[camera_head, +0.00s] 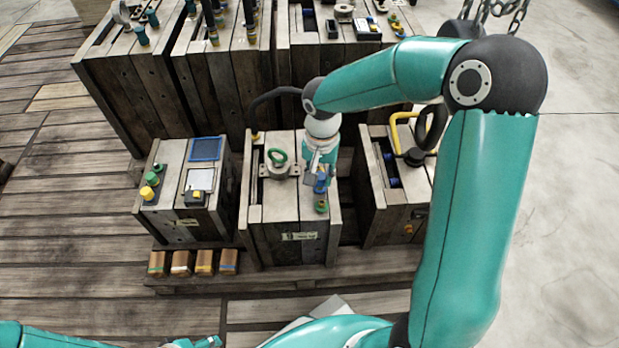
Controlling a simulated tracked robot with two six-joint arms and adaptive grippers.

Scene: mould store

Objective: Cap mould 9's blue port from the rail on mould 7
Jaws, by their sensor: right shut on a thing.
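My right gripper (316,178) reaches down over the middle front mould (283,215), a wood-sided block with a pale top. It is shut on a small blue piece (322,184), probably a blue cap, at the right of that top. Whether this piece sits on a port or is just above it is hidden by the gripper. The label (300,236) is too small to read. Part of my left gripper (207,342) shows at the bottom edge; its fingers are unclear.
A smaller mould (187,220) with yellow and green fittings stands left. Another mould (398,225) with a yellow handle stands right, partly behind my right arm. Several copper-coloured blocks (205,262) lie on the front boards. Taller moulds (135,90) stand behind. Chains hang at top right.

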